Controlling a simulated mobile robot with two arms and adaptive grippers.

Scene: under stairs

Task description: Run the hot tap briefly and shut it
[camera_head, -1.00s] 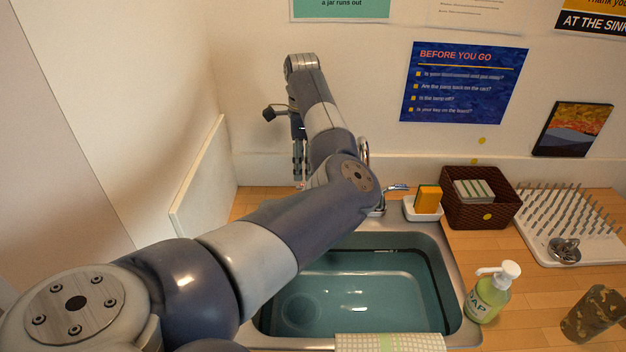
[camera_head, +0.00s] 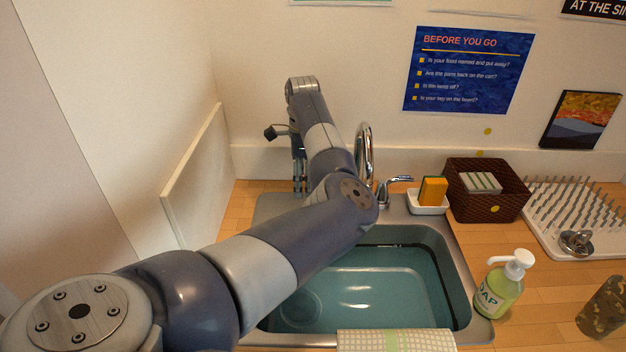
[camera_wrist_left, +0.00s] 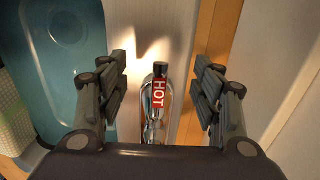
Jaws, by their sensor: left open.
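The hot tap lever (camera_wrist_left: 158,97), chrome with a red HOT label, shows in the left wrist view between the open fingers of my left gripper (camera_wrist_left: 159,97). The fingers stand apart on both sides of it, and I see no contact. In the head view my left gripper (camera_head: 300,178) points down behind the sink's left side, partly hidden by my arm, and the hot lever is hidden there. The curved chrome spout (camera_head: 364,150) and the right-hand lever (camera_head: 397,180) show past my arm. No water stream is visible. My right gripper is not in view.
The teal sink basin (camera_head: 400,262) has a cloth (camera_head: 395,341) over its front edge. A sponge dish (camera_head: 427,207), brown basket (camera_head: 502,205), drying rack (camera_head: 560,235) and soap bottle (camera_head: 498,285) stand to the right. A white panel (camera_head: 195,170) bounds the left.

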